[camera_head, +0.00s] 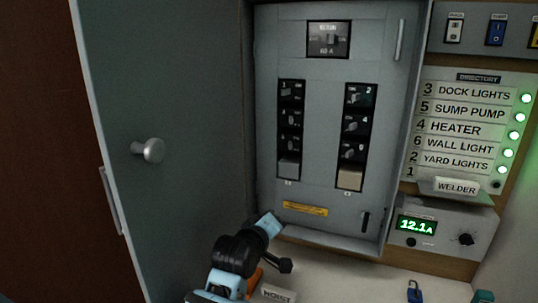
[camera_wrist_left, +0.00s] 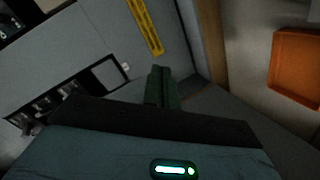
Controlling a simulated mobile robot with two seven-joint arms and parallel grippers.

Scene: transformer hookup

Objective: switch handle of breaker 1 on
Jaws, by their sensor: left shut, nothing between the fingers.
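Breaker 1 (camera_head: 291,91) is the top breaker of the left column in the open grey panel (camera_head: 322,211). Its small handle shows, but its on or off position is too small to tell. My left gripper (camera_head: 270,223) is low at the panel's bottom left corner, well below breaker 1. In the left wrist view its dark green fingers (camera_wrist_left: 163,88) are closed together with nothing between them. They are near the panel's lower part, by the yellow label (camera_wrist_left: 146,26). The left breaker column shows there at the left (camera_wrist_left: 45,107), partly hidden by my gripper body. My right gripper is not in view.
The panel door (camera_head: 180,90) stands open at the left, with a round knob. A main breaker (camera_head: 329,39) is at the top. The directory (camera_head: 465,127) has several green lamps; the lamp by row 1 is dark. A meter (camera_head: 416,225) reads 12.1A.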

